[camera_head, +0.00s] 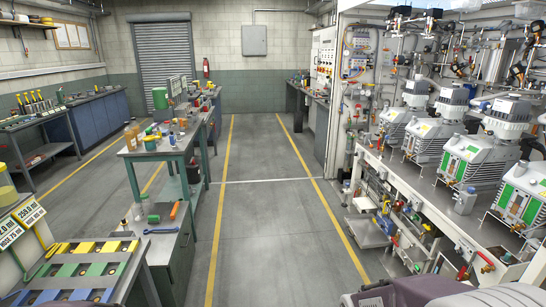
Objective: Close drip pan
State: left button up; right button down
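A pale shallow tray (368,231) sticks out into the aisle low down at the left end of the pump bench (437,205). It looks like a pulled-out pan, but I cannot tell for sure that it is the drip pan. Several grey vacuum pumps (466,163) with green and white panels stand in a row on the bench, with thin trays or frames at their bases. Neither of my grippers is in view.
Valves and pipes (403,237) crowd the space under the bench. The grey floor aisle (273,220) between the yellow lines is clear.

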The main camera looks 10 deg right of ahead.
aim_at(367, 234)
jog(key=i+z, duration=0.1)
jog(key=i, duration=0.45)
jog(key=i+z, duration=0.1)
jog(key=i, duration=0.45)
jog(key=i+j+z, duration=0.1)
jog(key=i, duration=0.45)
jog(key=i+j+z, duration=0.1)
jog(key=i, duration=0.45)
jog(key=i+j+z, duration=0.1)
jog(key=i, duration=0.45)
jog(key=i+z, duration=0.2)
jog(key=i, duration=0.35)
jog(key=i+j+z, duration=0.25)
jog(key=i, duration=0.3)
jog(key=i+j+z, duration=0.2)
jog(key=i, duration=0.4)
jog(key=z, duration=1.1)
jog(key=l, duration=0.05)
